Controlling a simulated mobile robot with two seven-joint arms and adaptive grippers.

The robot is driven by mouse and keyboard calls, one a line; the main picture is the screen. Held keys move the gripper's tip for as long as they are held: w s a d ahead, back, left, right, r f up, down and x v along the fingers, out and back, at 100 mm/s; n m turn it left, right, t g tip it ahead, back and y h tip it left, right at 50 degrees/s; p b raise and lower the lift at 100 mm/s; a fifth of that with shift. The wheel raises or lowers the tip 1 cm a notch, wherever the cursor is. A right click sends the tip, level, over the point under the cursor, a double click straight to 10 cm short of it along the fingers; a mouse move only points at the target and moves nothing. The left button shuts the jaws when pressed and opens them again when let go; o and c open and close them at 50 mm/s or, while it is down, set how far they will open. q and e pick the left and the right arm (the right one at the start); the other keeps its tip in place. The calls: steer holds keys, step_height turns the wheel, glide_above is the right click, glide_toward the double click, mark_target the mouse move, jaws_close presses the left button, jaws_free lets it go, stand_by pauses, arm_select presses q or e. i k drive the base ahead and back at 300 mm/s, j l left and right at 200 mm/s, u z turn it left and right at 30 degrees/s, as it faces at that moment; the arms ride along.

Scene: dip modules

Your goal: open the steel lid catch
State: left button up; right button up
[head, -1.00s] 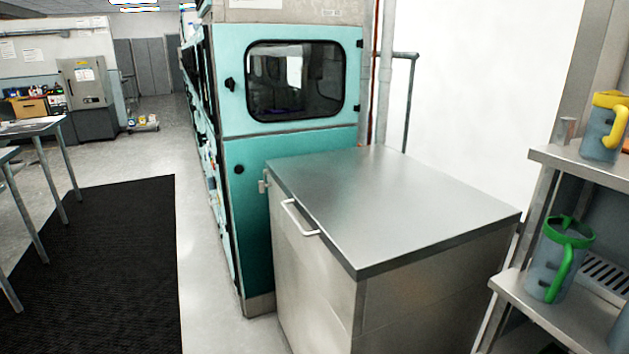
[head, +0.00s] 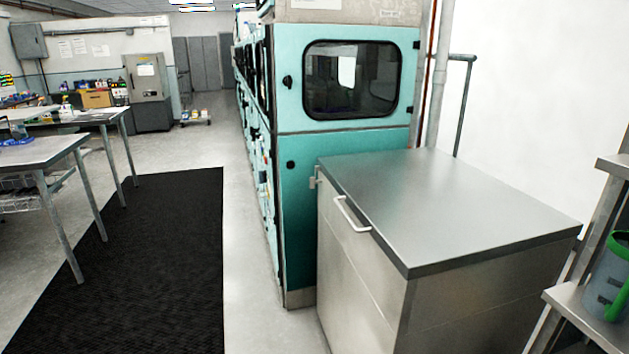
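A steel chest (head: 450,300) with a flat steel lid (head: 450,200) stands right of centre in the head view. The lid looks shut. A white bar handle (head: 350,214) is on the chest's left-facing side, just under the lid edge. A small metal catch-like fitting (head: 313,183) sticks out at the far end of that side, near the lid's far left corner. It is too small to tell whether it is fastened. Neither of my grippers is in view.
A teal cabinet with a window (head: 350,80) stands right behind the chest. Steel shelving with a green-handled jug (head: 608,275) is at right. A black mat (head: 150,270) and tables (head: 45,152) are at left. Bare floor (head: 255,320) runs left of the chest.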

mark_target(313, 180)
steer(key=i+j+z, duration=0.15)
steer(key=z, duration=0.25)
steer(key=i+j+z, duration=0.15)
steer(key=z, duration=0.25)
steer(key=i+j+z, duration=0.1)
steer(key=j, duration=0.2)
steer(key=i+j+z, duration=0.15)
steer(key=j, duration=0.2)
steer(key=i+j+z, duration=0.1)
steer(key=j, duration=0.2)
